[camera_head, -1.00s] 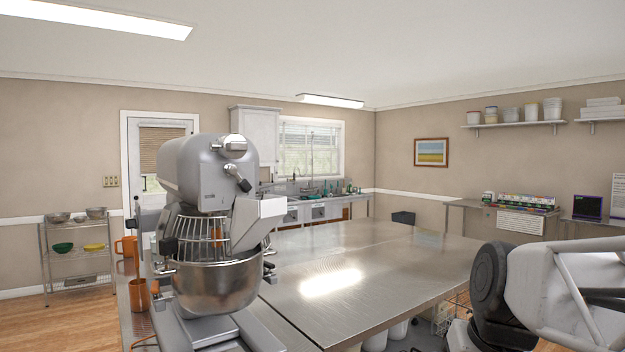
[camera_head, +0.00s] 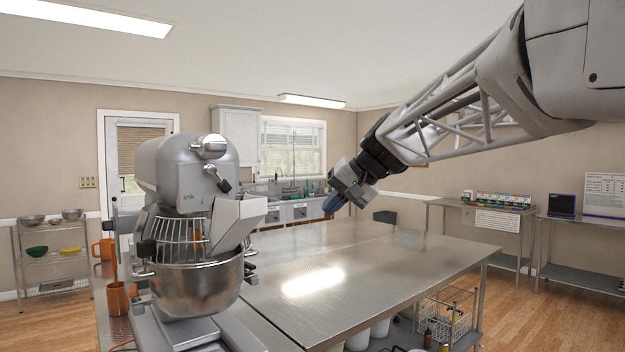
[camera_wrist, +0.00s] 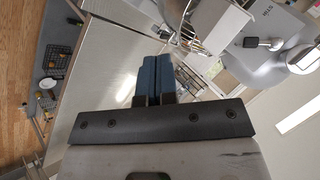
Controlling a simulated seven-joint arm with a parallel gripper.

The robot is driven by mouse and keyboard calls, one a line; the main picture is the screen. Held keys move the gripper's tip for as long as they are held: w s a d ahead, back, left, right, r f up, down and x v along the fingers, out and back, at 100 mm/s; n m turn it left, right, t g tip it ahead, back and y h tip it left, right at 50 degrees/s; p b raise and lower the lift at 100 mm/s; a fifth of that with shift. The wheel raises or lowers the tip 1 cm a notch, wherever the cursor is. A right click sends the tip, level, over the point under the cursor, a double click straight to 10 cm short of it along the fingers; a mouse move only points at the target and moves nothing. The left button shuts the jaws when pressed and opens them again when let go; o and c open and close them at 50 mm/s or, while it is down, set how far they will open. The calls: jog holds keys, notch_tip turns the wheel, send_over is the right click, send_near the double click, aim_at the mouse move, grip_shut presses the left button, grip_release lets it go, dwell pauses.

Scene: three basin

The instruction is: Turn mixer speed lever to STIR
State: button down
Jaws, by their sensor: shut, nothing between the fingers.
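The grey stand mixer (camera_head: 190,215) stands at the left in the head view, with its steel bowl (camera_head: 195,285) and wire guard (camera_head: 180,238). Its speed lever (camera_head: 215,177) is a short rod with a dark knob, angled down to the right on the head's side, near a small STIR label (camera_head: 187,196). In the wrist view the mixer head (camera_wrist: 280,62) shows at upper right with the dark-knobbed lever (camera_wrist: 262,43). My gripper (camera_head: 334,203) is shut and empty, over the table to the right of the mixer, apart from it. Its blue fingers (camera_wrist: 160,78) are together in the wrist view.
A long steel table (camera_head: 330,275) reaches right and back from the mixer, its top mostly clear. A slanted metal chute (camera_head: 235,222) juts from the mixer's right side. Orange mugs (camera_head: 118,298) stand to the mixer's left.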

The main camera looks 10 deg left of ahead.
jog(key=w+a+r+n+g+y, duration=0.1)
jog(key=w+a+r+y, duration=0.3)
jog(key=w+a+r, duration=0.7)
jog(key=w+a+n, duration=0.1)
jog(key=w+a, duration=0.1)
jog(key=a, duration=0.1)
jog(key=shift+w+a+y, duration=0.15)
jog(key=shift+w+y, duration=0.1)
jog(key=shift+y, duration=0.05)
send_near(229, 184)
jog(key=w+a, duration=0.4)
jog(key=shift+w+a+f, duration=0.1)
jog(key=shift+w+a, duration=0.1)
jog(key=shift+w, duration=0.05)
jog(key=shift+s+a+f, duration=0.75)
jog(key=shift+a+f, duration=0.05)
jog(key=shift+f, duration=0.1)
jog(key=shift+s+a+f, duration=0.3)
jog(key=shift+s+f, duration=0.05)
jog(key=shift+s+a+f+g+y, duration=0.15)
jog(key=shift+f+g+y, duration=0.25)
jog(key=shift+r, duration=0.1)
